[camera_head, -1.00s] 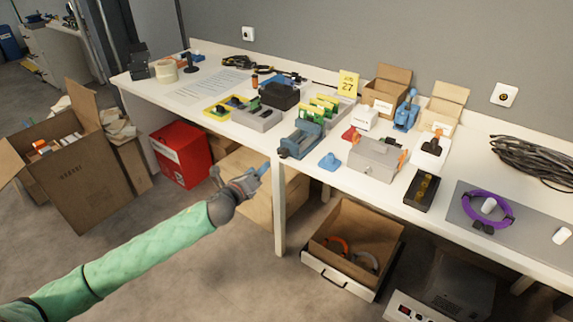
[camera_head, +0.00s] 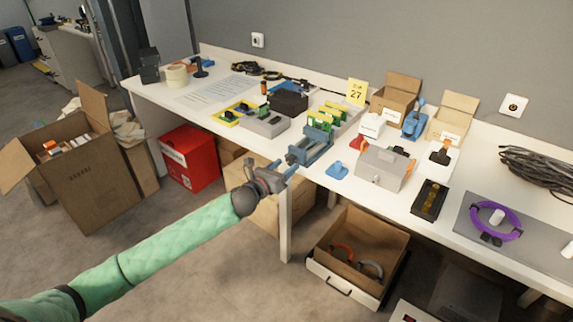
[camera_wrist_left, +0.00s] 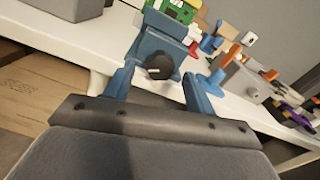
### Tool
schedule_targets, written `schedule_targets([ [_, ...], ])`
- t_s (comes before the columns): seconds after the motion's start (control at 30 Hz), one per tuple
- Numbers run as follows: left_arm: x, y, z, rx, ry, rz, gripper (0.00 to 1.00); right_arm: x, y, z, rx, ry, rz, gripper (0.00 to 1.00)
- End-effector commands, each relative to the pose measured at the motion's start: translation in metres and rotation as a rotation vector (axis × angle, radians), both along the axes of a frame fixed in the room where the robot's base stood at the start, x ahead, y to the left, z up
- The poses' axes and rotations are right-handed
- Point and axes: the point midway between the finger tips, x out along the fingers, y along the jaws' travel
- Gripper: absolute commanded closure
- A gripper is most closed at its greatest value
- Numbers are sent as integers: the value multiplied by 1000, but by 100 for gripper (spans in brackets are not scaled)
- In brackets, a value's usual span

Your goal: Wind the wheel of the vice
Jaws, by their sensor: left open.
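The blue vice (camera_head: 312,146) stands at the front edge of the white workbench (camera_head: 232,133), and it also shows at the top of the left wrist view (camera_wrist_left: 152,45). Its wheel, a dark round knob (camera_wrist_left: 160,67), faces my left gripper. My left gripper (camera_head: 284,167) is open, in front of the bench edge and close to the vice. In the left wrist view its two blue fingers (camera_wrist_left: 160,78) appear on either side of the wheel, with gaps to it. I cannot tell how far the fingertips are from it in depth. My right gripper is not in view.
A blue object (camera_head: 337,170) and a grey metal box (camera_head: 384,167) sit right of the vice. A grey case (camera_head: 264,124) is on its left. Space before the bench is free.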

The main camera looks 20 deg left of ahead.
Motion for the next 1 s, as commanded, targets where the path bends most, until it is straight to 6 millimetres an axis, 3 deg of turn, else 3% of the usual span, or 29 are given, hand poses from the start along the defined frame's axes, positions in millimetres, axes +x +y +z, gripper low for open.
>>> schedule_targets([
  [0.2, 12, -5, 0, -2, 2, 0, 45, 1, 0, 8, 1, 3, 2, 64],
  [0.47, 13, -5, -1, -1, 1, 0, 45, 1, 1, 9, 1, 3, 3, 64],
  [0.7, 13, -5, -1, -1, 1, 0, 88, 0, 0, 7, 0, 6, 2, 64],
  [1.0, 13, -5, 0, -23, 9, 0, 89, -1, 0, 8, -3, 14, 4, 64],
])
